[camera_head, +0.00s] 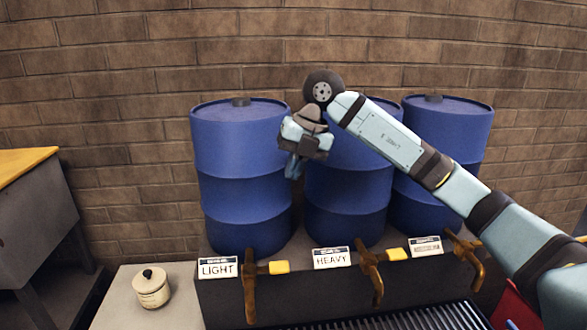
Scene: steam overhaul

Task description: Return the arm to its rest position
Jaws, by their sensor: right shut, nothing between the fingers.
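My right arm comes in from the right edge and reaches up and left across the blue drums. Its gripper (294,166) points down in front of the gap between the left drum (240,150) and the middle drum (345,190). The gripper is shut, with nothing held in it, and hangs above the taps without touching them. My left gripper is not in view.
The right drum (440,140) is partly behind my arm. Brass taps (250,290) and label cards reading LIGHT (218,268) and HEAVY (332,258) line the drum stand (290,300). A cream lidded pot (152,288) stands at lower left, near a yellow-topped bench (20,165).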

